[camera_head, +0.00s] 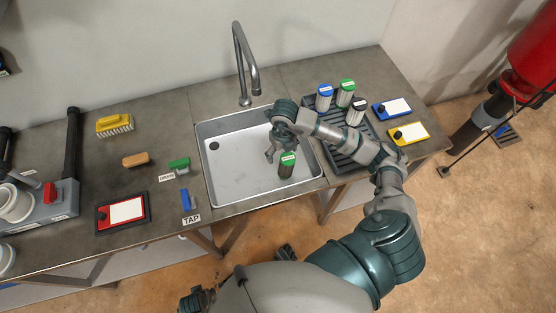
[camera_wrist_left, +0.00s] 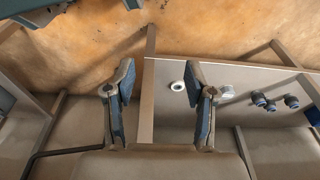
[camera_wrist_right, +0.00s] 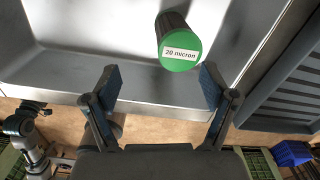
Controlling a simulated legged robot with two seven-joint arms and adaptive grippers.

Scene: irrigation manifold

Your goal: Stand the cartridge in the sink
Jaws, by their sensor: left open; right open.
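A cartridge with a green cap and dark body (camera_head: 287,165) stands in the steel sink (camera_head: 215,185), towards its front right. In the right wrist view its cap (camera_wrist_right: 181,53) reads "20 micron". My right gripper (camera_head: 272,155) is open over the sink, just left of the cartridge. In the right wrist view (camera_wrist_right: 162,84) the cartridge is beyond the fingertips, nearer the right finger, and not clamped. My left gripper (camera_wrist_left: 164,75) is open and empty, with floor and bench frame behind it. The cartridge's base is partly hard to make out.
A tall faucet (camera_head: 240,65) rises behind the sink. A yellow brush (camera_head: 114,124), tan block (camera_head: 136,160), and TAP and DRAIN handles stand left of it.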

